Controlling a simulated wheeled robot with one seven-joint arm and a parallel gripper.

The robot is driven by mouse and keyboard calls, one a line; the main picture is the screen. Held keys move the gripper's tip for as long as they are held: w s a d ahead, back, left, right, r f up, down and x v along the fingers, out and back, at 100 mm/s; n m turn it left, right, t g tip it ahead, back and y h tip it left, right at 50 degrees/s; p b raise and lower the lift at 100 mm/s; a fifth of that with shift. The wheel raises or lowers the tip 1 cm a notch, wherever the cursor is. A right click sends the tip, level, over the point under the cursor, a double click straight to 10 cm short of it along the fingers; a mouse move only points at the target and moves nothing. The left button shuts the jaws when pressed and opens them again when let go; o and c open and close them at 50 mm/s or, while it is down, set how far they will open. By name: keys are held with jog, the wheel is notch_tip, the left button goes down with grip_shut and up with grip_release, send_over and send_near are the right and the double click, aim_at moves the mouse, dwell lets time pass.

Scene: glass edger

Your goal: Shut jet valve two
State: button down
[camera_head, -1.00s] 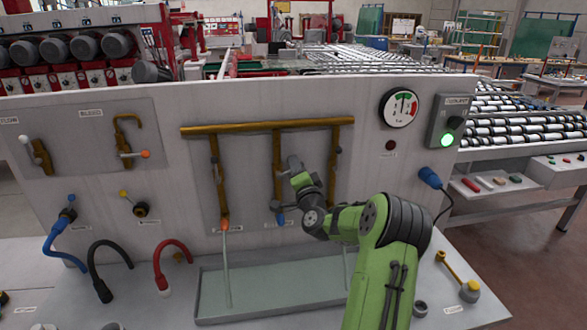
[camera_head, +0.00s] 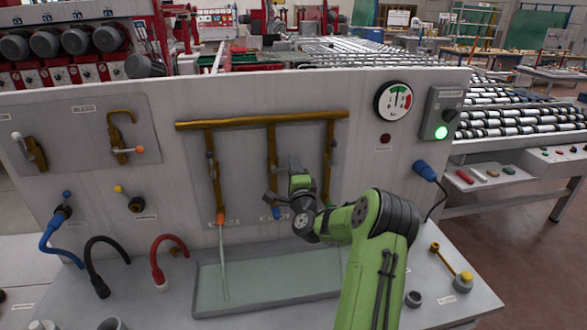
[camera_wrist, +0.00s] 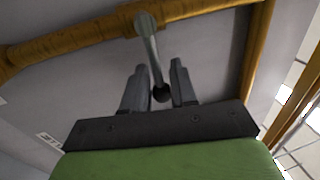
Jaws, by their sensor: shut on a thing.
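The brass manifold (camera_head: 262,122) on the panel has three down pipes. The middle pipe (camera_head: 272,150) ends in a blue-tipped nozzle (camera_head: 276,213). My gripper (camera_wrist: 158,85) is at the valve on this middle pipe. In the wrist view a grey valve lever (camera_wrist: 151,50) with a dark ball knob (camera_wrist: 160,94) runs down between the two fingers. The gripper is shut on the lever, near the knob. The left pipe's orange-tipped nozzle (camera_head: 220,218) lets a pale stream (camera_head: 224,262) fall into the tray (camera_head: 262,303).
A round gauge (camera_head: 393,101) and a switch box with a lit green button (camera_head: 441,132) are at the right. Hoses and small valves are at the left. A roller conveyor (camera_head: 510,120) lies behind.

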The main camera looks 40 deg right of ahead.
jog(key=c, duration=1)
grip_release()
jog(key=shift+f, duration=0.1)
jog(key=b+v, duration=1.2)
jog(key=v, duration=0.3)
jog(key=shift+s+a+f, duration=0.1)
jog(key=shift+s+a, duration=0.05)
jog(key=shift+s, duration=0.2)
